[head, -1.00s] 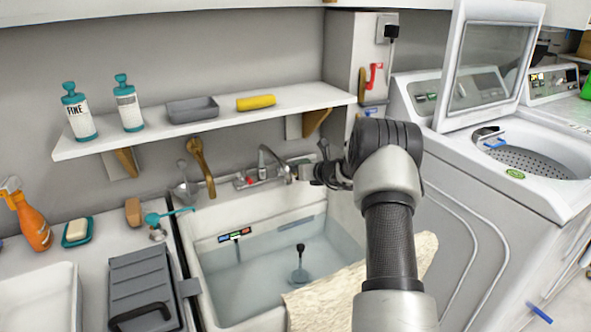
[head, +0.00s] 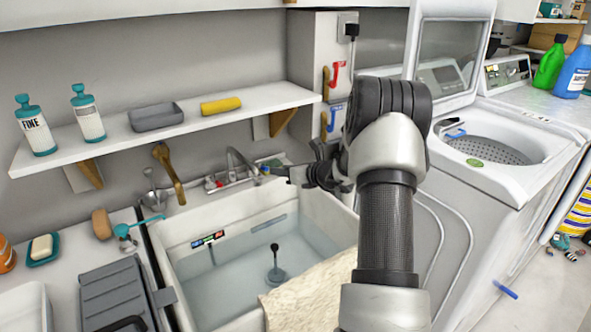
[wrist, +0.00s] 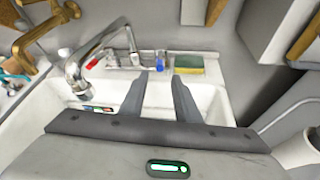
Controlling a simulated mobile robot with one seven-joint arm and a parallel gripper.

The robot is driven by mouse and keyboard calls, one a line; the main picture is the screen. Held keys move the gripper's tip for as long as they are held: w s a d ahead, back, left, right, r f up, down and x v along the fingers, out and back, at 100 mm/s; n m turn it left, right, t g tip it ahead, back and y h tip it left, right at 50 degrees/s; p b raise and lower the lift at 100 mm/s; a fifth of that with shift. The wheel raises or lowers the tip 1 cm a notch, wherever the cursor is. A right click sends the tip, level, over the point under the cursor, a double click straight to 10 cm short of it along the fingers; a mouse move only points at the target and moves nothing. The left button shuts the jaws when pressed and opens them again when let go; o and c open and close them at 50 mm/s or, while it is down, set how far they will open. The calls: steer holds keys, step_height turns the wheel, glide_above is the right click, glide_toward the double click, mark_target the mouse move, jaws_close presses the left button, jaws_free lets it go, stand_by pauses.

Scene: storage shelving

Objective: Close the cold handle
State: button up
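The sink faucet (head: 236,162) stands at the back of the sink; in the wrist view its spout (wrist: 85,70) is at left. A separate blue lever (head: 331,119) is on the side wall panel, below a red lever (head: 336,74).
A green-yellow sponge (wrist: 188,64) lies right of the blue handle. The water-filled sink (head: 170,264) has a cloth (head: 310,290) over its front right edge. A shelf (head: 190,140) hangs above. An open washer (head: 470,190) stands at right.

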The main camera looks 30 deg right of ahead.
steer(key=v, duration=0.6)
steer(key=shift+s+p, duration=0.35)
steer(key=shift+r, duration=0.15)
